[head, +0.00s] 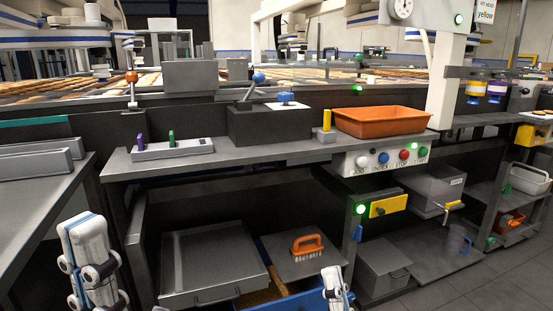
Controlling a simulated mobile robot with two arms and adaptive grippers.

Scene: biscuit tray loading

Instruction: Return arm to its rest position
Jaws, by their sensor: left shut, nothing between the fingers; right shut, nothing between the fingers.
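My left gripper (90,245) is at the lower left, in front of the grey side table. It is white with blue stripes, shut and empty. My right gripper (334,282) shows at the bottom edge, right of centre, in front of the lower shelf area. It is also shut and empty. Both are low in the head view, below the grey work shelf (240,156), and appear apart from everything around them. The lower parts of both are cut off by the frame.
An orange tray (381,122) sits on the shelf above a button panel (385,159). Below are a grey bin (205,265), an orange-handled brush (307,247) and a blue crate (285,300). A grey side table (35,205) stands at left. Floor is clear at lower right.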

